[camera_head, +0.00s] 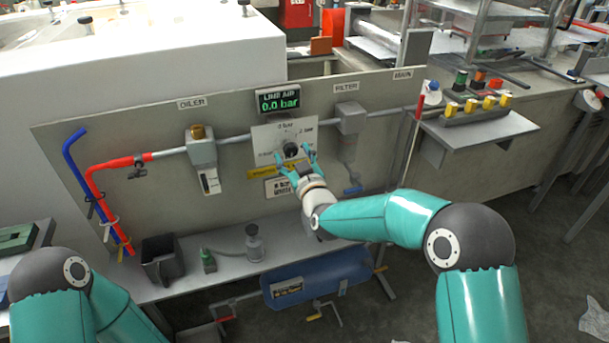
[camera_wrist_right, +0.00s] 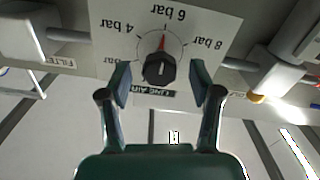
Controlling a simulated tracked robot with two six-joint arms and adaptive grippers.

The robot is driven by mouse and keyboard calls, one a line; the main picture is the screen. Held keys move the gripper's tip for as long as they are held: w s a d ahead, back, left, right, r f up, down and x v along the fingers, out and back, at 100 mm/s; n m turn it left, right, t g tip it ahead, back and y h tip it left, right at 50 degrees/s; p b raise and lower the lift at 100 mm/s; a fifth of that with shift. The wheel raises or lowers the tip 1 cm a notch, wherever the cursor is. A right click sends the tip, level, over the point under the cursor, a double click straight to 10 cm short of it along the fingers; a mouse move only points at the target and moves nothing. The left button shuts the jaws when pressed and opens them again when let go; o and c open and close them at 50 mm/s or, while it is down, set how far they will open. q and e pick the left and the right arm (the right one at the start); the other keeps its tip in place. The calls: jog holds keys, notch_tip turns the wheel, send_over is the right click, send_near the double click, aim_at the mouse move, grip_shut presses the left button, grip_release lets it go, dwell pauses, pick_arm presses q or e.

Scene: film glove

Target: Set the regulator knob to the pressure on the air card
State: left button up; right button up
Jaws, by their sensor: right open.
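The black regulator knob (camera_head: 290,149) sits on a white dial plate (camera_head: 265,135) in the middle of the panel. In the right wrist view the knob (camera_wrist_right: 159,69) appears upside down, with a red pointer by it toward the 6 bar mark. The display (camera_head: 278,100) above reads 0.0 bar. My right gripper (camera_head: 296,162) is open, with its fingers on either side of the knob; the right wrist view shows gaps between fingers and knob. My left gripper is out of view.
The oiler (camera_head: 202,152) is left of the dial and the filter (camera_head: 350,119) right of it, on a grey pipe. A blue tank (camera_head: 318,277) lies underneath.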

jog(key=v, duration=0.9)
jog(key=shift+s, duration=0.35)
jog(key=shift+d, duration=0.15)
jog(key=s+d+f+m+g+h+p, duration=0.1)
jog(key=s+d+f+g+p, duration=0.3)
jog(key=f, duration=0.5)
jog(key=s+d+f+m+g+h+p, duration=0.2)
jog(key=s+d+f+g+p, duration=0.15)
jog(key=d+f, duration=0.35)
jog(key=s+a+f+m+g, duration=0.1)
jog(key=s+f+g, duration=0.2)
jog(key=s, duration=0.5)
jog(key=s+a+f+m+g+y+p, duration=0.1)
jog(key=s+f+m+g, duration=0.1)
jog(key=s, duration=0.7)
jog(key=s+a+f+m+g+y+p, duration=0.1)
jog(key=s+f+g, duration=0.3)
jog(key=s, duration=0.5)
notch_tip(320, 180, down, 2)
jog(key=shift+a+f+m, duration=0.1)
jog(key=shift+a+m, duration=0.3)
jog(key=shift+a, duration=0.05)
